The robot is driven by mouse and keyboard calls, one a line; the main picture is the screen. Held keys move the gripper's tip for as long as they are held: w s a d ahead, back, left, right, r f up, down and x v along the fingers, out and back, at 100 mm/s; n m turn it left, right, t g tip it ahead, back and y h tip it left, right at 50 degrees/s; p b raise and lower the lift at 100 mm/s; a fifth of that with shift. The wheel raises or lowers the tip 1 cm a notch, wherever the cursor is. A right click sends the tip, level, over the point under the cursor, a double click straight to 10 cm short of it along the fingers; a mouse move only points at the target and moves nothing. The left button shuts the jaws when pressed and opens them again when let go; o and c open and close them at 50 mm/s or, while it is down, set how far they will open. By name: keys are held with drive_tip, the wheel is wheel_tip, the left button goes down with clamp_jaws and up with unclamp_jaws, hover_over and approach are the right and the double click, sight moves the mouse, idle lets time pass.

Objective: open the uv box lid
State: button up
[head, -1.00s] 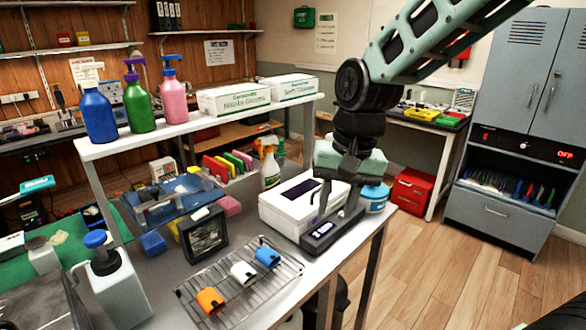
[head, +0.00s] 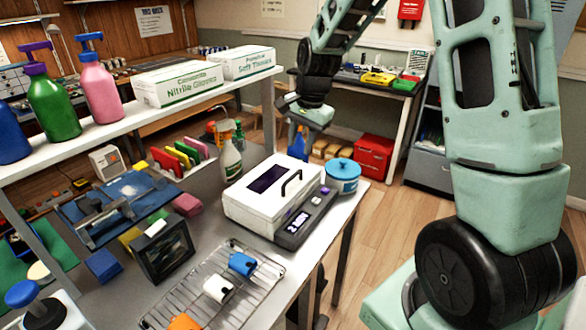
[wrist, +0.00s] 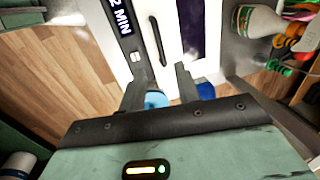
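The UV box (head: 258,214) is a white box with a dark window in its lid (head: 240,191) and a dark grey control panel along its front right side. The lid looks shut. A black bar handle (head: 291,183) stands on the lid; the handle also shows in the wrist view (wrist: 159,41), ahead of the fingertips. My gripper (wrist: 160,88) is open, with its two dark fingers apart and nothing held between them. In the head view my gripper is above and behind the box, clear of the handle; its fingers are hard to make out there.
A blue-lidded tub (head: 342,176) stands close behind the box's right end. A spray bottle (head: 230,156) stands behind its left end.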

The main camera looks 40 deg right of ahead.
sight(293, 175)
drive_tip(key=f, duration=0.3)
drive_tip(key=w+f, duration=0.1)
drive_tip(key=f, duration=0.5)
drive_tip(key=shift+w+a+f+p, duration=0.35)
drive_tip(key=shift+p, duration=0.05)
clamp_jaws()
